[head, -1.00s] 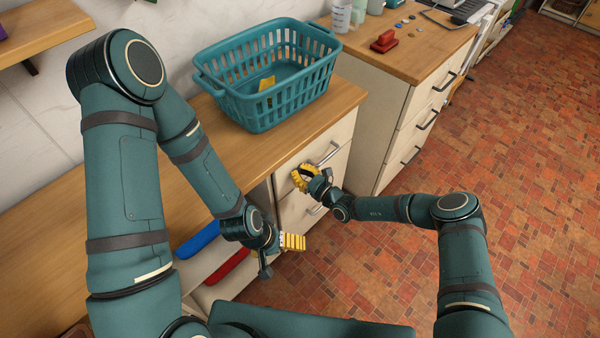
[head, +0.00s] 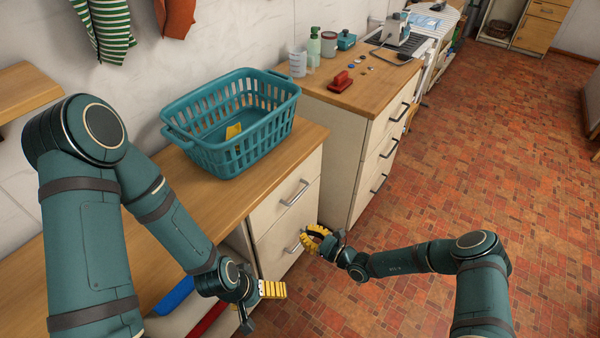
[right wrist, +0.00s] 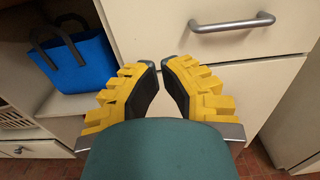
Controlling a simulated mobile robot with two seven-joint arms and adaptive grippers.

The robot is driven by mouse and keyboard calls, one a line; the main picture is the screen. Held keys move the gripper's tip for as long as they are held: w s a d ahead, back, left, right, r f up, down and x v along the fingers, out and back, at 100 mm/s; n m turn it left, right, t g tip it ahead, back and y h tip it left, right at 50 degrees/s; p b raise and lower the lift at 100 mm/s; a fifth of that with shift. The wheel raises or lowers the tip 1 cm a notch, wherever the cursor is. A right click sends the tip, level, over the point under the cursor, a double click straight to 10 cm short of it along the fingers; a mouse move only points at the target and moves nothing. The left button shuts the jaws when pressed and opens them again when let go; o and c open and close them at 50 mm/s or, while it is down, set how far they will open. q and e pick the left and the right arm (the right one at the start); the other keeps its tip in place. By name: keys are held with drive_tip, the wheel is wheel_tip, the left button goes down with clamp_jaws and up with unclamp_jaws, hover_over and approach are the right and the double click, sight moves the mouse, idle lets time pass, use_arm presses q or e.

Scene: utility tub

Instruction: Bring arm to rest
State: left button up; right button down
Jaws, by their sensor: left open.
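My left gripper (head: 272,289), with yellow ridged fingers, is in the head view in front of the counter's lower shelf. It is open, with nothing seen in it. My right gripper (head: 312,238) is in front of the drawer fronts, near the lower handle. In the right wrist view its two yellow fingers (right wrist: 160,72) lean inward, their dark tips close together with a narrow gap. Nothing shows between them. My green wrist part hides their bases, and I cannot tell whether they are shut.
A teal basket (head: 203,151) with a yellow item (head: 233,131) inside stands on the counter. A drawer handle (right wrist: 232,23) sticks out beyond my right fingers. A blue bag (right wrist: 75,62) is in the open shelf. The tiled floor (head: 420,210) at right is clear.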

drive_tip(key=s+a+n+g+h, duration=0.2)
drive_tip(key=s+n+g+h, duration=0.1)
drive_tip(key=s+n+g, duration=1.15)
drive_tip(key=s+d+r+n+t+h, duration=0.5)
drive_tip(key=s+d+r+n+h, duration=0.2)
drive_tip(key=s+d+n, duration=0.1)
drive_tip(key=shift+d+n+h, duration=0.3)
drive_tip(key=shift+d+n, duration=0.25)
drive_tip(key=shift+d, duration=0.4)
drive_tip(key=shift+s, duration=0.1)
